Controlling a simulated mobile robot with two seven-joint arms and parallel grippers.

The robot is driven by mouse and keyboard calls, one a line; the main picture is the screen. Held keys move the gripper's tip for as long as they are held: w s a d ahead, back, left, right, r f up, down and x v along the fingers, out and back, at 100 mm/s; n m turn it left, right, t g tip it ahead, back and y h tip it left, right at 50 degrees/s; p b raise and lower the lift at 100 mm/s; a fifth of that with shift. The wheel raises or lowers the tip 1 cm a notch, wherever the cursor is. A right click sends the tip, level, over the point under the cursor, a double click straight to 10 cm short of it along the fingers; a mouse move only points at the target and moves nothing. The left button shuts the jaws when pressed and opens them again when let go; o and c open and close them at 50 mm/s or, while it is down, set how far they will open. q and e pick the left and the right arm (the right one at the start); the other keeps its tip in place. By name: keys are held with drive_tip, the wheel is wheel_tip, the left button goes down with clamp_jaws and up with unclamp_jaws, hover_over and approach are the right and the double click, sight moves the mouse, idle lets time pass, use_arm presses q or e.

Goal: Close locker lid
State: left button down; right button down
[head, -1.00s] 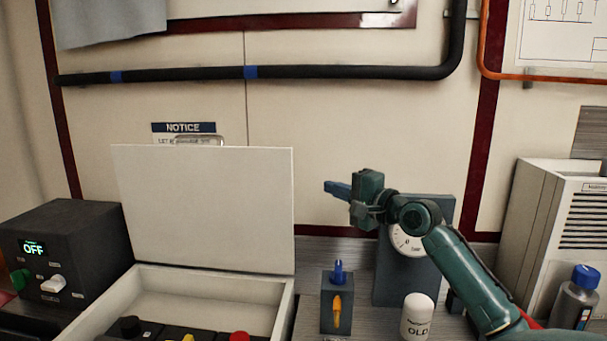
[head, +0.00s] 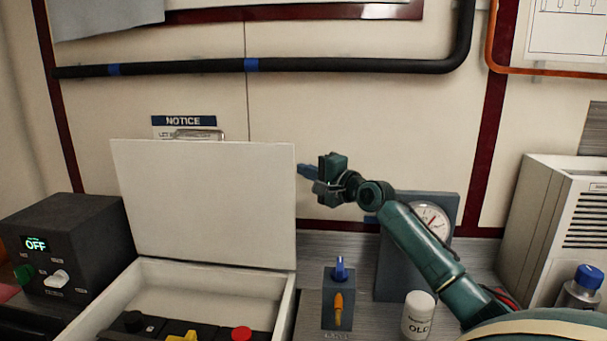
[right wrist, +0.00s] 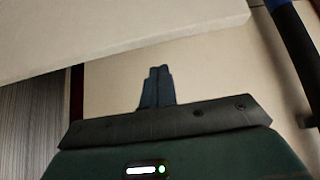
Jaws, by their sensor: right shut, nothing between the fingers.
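The locker is a white box (head: 287,312) at the lower left of the head view. Its white lid (head: 205,205) stands open, raised upright at the back, with a metal handle (head: 198,134) at its top edge. My right gripper (head: 304,170) is shut and empty, just right of the lid's upper right edge; in the head view I cannot tell whether it touches. In the right wrist view the shut fingers (right wrist: 157,86) point toward the pale lid panel (right wrist: 110,38), which crosses the top of the picture. My left gripper is not in view.
Inside the locker are a red knob (head: 241,333) and other dark and yellow parts. A dark control box (head: 95,235) reading OFF stands on the left. Right of the locker are a blue-handled valve block (head: 336,305), a gauge (head: 432,221), a white OLD bottle (head: 418,315) and a pale cabinet (head: 545,220).

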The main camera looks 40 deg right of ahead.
use_arm(q)
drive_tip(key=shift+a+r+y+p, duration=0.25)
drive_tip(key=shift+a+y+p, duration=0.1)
drive_tip(key=shift+p, duration=0.45)
use_arm(e)
drive_tip(key=s+a, duration=0.2)
drive_tip(key=a, duration=0.1)
drive_tip(key=shift+s, duration=0.1)
